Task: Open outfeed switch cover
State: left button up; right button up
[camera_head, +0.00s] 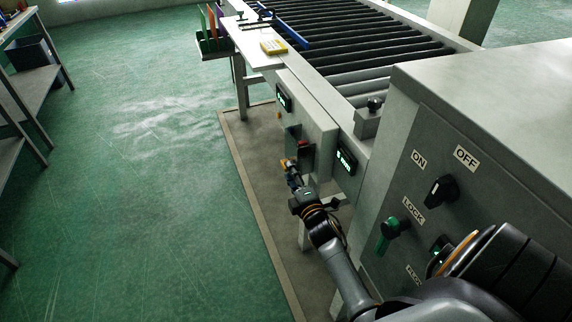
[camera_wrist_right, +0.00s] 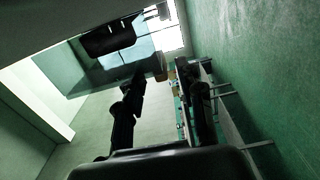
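The outfeed switch is probably the small dark grey plate with a red part (camera_head: 295,131) on the side box of the conveyor in the head view. A pale box (camera_wrist_right: 122,60) with a dark part (camera_wrist_right: 108,38) lies beyond the fingertips. My left gripper is not in view.
The roller conveyor (camera_head: 345,50) runs along the back. A large grey cabinet (camera_head: 500,85) with a black knob (camera_head: 441,190) and a green knob (camera_head: 393,229) stands at right, close to my arm. Dark displays (camera_head: 345,161) sit on the conveyor side.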

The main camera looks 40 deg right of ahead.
jog(key=shift+x, duration=2.15)
jog(key=shift+c, duration=0.4)
grip_shut()
